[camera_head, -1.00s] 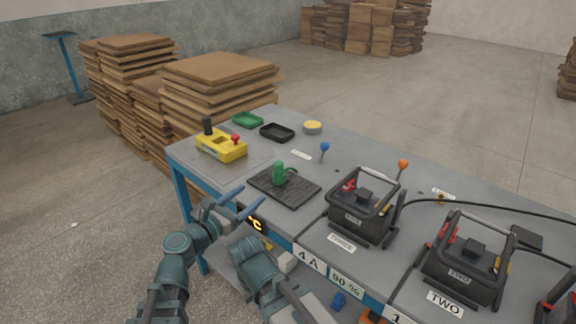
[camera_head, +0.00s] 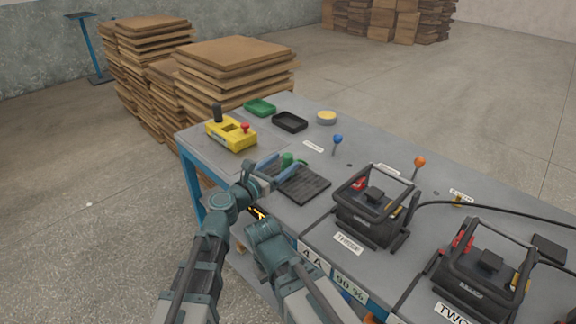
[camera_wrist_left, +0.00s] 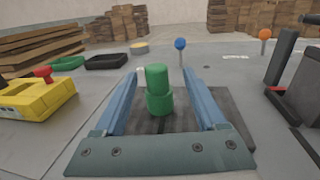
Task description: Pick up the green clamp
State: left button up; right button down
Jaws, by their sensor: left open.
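The green clamp (camera_head: 287,160) stands on a dark ribbed mat (camera_head: 312,187) near the table's front left part. In the left wrist view the green clamp (camera_wrist_left: 158,90) is upright between the two blue fingers of my left gripper (camera_wrist_left: 160,92), with gaps on both sides. My left gripper (camera_head: 279,168) is open around the clamp, low over the mat. The clamp's lower part is partly hidden by the fingers in the head view. My right gripper does not show clearly.
A yellow control box (camera_head: 230,135) stands left of the mat. Green (camera_head: 260,107) and black (camera_head: 290,121) trays lie behind. A black battery frame (camera_head: 367,212) stands to the right, near a blue-knobbed lever (camera_head: 337,140). Cardboard stacks (camera_head: 235,68) stand beyond the table.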

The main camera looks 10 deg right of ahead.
pick_arm(q)
jog(key=shift+w+d, duration=0.4)
jog(key=x, duration=0.5)
jog(key=shift+w+f, duration=0.15)
jog(key=shift+w, duration=0.2)
jog(key=shift+s+a, duration=0.1)
grip_shut()
